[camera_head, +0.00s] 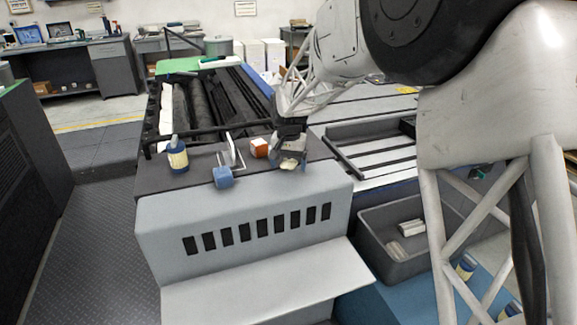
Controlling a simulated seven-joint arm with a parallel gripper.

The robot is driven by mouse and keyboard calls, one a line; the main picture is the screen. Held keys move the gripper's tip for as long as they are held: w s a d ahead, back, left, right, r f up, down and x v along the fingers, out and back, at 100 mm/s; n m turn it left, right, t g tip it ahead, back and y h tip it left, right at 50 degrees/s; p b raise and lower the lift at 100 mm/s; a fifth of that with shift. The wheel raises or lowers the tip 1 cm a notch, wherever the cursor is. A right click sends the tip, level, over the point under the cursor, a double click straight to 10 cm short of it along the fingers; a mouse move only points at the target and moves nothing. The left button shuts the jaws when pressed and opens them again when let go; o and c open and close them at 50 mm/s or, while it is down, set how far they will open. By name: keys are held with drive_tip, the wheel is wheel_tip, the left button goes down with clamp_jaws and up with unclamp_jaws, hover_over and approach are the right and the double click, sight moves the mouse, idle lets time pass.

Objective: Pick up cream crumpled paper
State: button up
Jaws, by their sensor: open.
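The cream crumpled paper (288,165) lies on the dark top of the ink unit, near its front edge. My gripper (290,157) points down over it, with the fingers at or around the paper. The gripper hides part of the paper, and I cannot tell whether the fingers touch it. The jaws are open.
A grey bin (375,240) holding pale items stands at the lower right.

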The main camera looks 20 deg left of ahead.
sight(289, 160)
drive_tip(key=shift+c, duration=0.3)
drive_tip(key=c, duration=1)
drive_tip(key=shift+r, duration=0.4)
drive_tip(key=shift+c, duration=1.3)
drive_tip(key=shift+r, duration=0.35)
drive_tip(key=shift+c, duration=0.2)
wheel_tip(289, 160, up, 2)
drive_tip(key=shift+r, duration=0.1)
drive_tip(key=shift+c, duration=0.6)
drive_tip(key=s+d+r, duration=0.1)
drive_tip(key=s+d, duration=0.8)
drive_tip(key=s, duration=0.3)
drive_tip(key=shift+s+d+r, duration=0.15)
drive_tip(key=shift+s+d, duration=0.2)
